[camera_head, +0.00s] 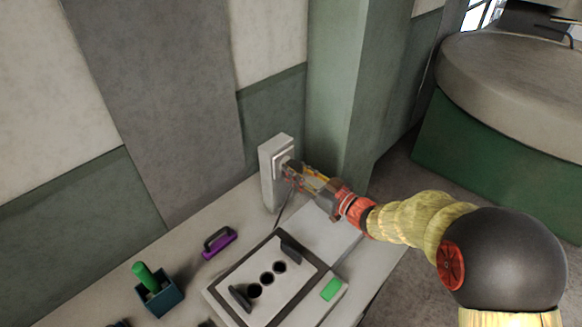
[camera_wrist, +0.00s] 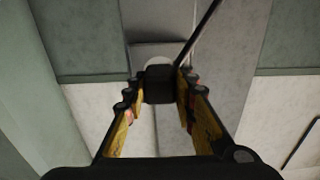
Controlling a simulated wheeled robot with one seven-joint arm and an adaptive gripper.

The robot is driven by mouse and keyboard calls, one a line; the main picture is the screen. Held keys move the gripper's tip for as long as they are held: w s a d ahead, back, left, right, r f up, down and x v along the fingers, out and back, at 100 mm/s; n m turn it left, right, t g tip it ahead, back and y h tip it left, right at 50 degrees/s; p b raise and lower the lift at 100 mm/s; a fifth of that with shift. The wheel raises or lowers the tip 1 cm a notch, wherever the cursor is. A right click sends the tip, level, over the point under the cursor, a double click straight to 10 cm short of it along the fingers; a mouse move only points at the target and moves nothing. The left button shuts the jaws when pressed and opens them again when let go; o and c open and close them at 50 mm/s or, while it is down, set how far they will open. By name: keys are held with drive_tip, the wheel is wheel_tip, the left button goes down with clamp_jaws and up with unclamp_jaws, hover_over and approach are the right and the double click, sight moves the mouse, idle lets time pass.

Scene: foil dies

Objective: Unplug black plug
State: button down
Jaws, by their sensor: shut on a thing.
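The black plug (camera_wrist: 160,84) shows in the wrist view between my two fingertips, with its dark cord (camera_wrist: 203,32) running up and to the right. In the head view my gripper (camera_head: 290,172) is at the front face of the white socket box (camera_head: 270,180), which stands upright against the wall. My fingers are shut on the plug and mostly hide it in the head view. A pale round part shows just behind the plug in the wrist view. I cannot tell how deep the plug sits in the socket.
A panel (camera_head: 229,299) with dark round holes and black handles lies on the table below. A purple-handled object (camera_head: 219,243), a green-handled tool in a teal box (camera_head: 160,297) and a green block (camera_head: 331,289) are nearby. A green column (camera_head: 345,90) stands close behind my gripper.

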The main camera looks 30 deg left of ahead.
sight(300, 173)
drive_tip(key=shift+p+v, duration=0.45)
drive_tip(key=shift+v, duration=2.15)
